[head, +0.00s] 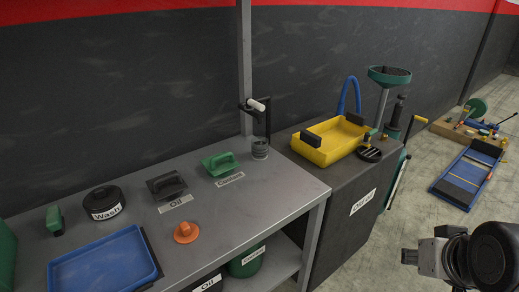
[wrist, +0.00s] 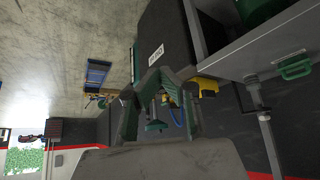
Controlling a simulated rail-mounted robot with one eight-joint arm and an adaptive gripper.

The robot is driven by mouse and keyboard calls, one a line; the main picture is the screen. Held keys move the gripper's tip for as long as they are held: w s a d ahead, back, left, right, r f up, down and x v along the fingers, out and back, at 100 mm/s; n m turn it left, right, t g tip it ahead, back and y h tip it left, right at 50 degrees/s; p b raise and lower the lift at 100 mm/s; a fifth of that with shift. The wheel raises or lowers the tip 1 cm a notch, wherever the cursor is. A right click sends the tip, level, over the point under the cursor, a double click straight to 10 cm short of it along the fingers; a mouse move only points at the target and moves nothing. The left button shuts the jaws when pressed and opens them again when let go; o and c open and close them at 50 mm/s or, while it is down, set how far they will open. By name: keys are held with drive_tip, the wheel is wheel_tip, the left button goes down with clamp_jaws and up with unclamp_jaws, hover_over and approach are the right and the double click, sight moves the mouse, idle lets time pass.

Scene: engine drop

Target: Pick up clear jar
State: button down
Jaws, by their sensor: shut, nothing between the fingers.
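My gripper (head: 408,257) is at the lower right of the head view, over the floor, well right of the bench and far from the jar. In the wrist view its two fingers (wrist: 166,76) come together at the tips, shut and empty.
A black lidded can (head: 104,202), an orange funnel (head: 186,233) and a blue tray (head: 104,262) are farther left. A dark cabinet with a yellow bin (head: 330,140) stands right of the bench.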

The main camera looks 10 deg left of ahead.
drive_tip(key=c, duration=0.7)
unclamp_jaws()
drive_tip(key=shift+o, duration=0.2)
